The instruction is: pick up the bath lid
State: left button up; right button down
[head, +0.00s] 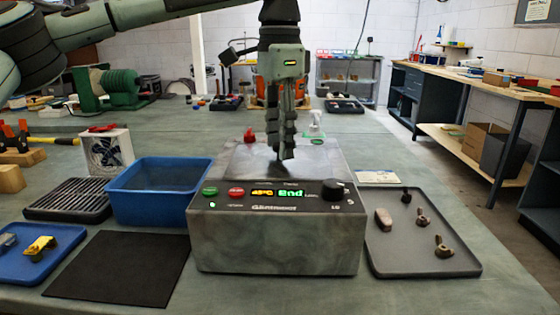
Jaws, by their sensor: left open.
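The bath (215,240) is a grey metal box with a front control panel, standing mid-table. Its grey lid (245,164) covers the top, and a raised strip shows along the lid's back edge. My left gripper (280,155) points straight down over the middle of the lid, fingers open. The fingertips are very close to the lid; I cannot tell whether they touch. They hide the lid's middle, so I cannot see whether a handle is between them. My right gripper is not in view.
A blue bin (118,198), a black rack (72,208) and a black mat (118,268) lie left of the bath. A grey tray (440,268) with small metal parts lies at right. Red (248,136) and green-white (315,127) bottles stand behind the lid.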

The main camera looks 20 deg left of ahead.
pick_arm(q)
grip_shut()
jog(key=shift+r, duration=0.1)
